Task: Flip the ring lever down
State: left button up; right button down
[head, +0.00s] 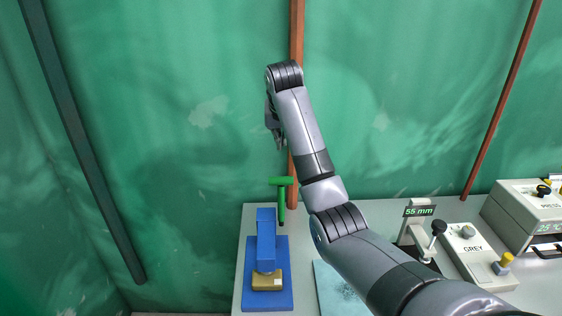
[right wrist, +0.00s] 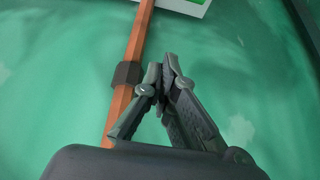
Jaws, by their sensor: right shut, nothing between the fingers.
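No lever marked as a ring lever can be made out. A green T-shaped handle (head: 281,190) stands up at the back of a blue stand (head: 266,240) on the bench. A black-knobbed lever (head: 438,228) stands up beside the "55 mm" sign (head: 419,211). My right gripper (head: 276,138) is high in front of the green wall, above the green handle and apart from it. Its fingers are also in the right wrist view (right wrist: 161,72), shut with nothing between them. My left gripper is not in view.
A brown pipe (head: 296,30) runs up the wall close behind my right gripper. A grey box marked "GREY" (head: 475,252) and a pale box with a display (head: 530,210) stand at the right. My right arm hides part of the bench (head: 375,212).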

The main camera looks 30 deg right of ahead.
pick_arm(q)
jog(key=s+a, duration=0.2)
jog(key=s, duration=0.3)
pick_arm(e)
jog(key=p+x, duration=0.5)
jog(key=x, duration=0.4)
pick_arm(q)
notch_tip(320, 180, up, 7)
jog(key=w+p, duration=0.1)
jog(key=p, duration=0.1)
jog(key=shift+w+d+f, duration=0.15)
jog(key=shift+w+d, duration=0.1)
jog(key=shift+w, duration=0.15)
pick_arm(e)
jog(key=s+a, duration=0.1)
jog(key=s+a+f, duration=0.1)
jog(key=s, duration=0.1)
jog(key=shift+s+a+f, duration=0.1)
jog(key=shift+s+a, duration=0.1)
jog(key=shift+s, duration=0.05)
